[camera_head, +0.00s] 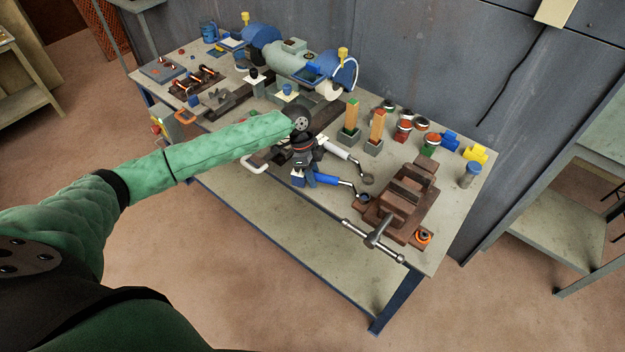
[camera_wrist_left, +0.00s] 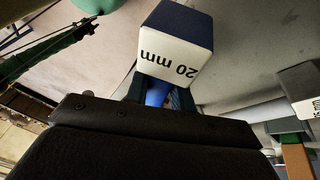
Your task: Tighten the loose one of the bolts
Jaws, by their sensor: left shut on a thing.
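My left gripper (camera_head: 313,177) is over the front edge of the workbench, shut on a blue-handled tool (camera_head: 334,180). The tool's bent metal end reaches right toward the vise. In the left wrist view its end block, marked "20 mm" (camera_wrist_left: 174,62), stands out past the fingers, and the blue handle (camera_wrist_left: 157,92) is between them. A similar tool with a white handle (camera_head: 336,148) lies just behind. Copper-coloured bolt-like parts (camera_head: 207,72) sit on a dark block at the bench's far left. I cannot tell which is loose. My right gripper is not in view.
A brown vise (camera_head: 400,205) stands right of the held tool. Two upright wood-topped blocks (camera_head: 377,125) and several coloured fittings (camera_head: 430,140) stand behind. A bench grinder (camera_head: 290,60) is at the back. The workbench's (camera_head: 455,195) right end has some free surface.

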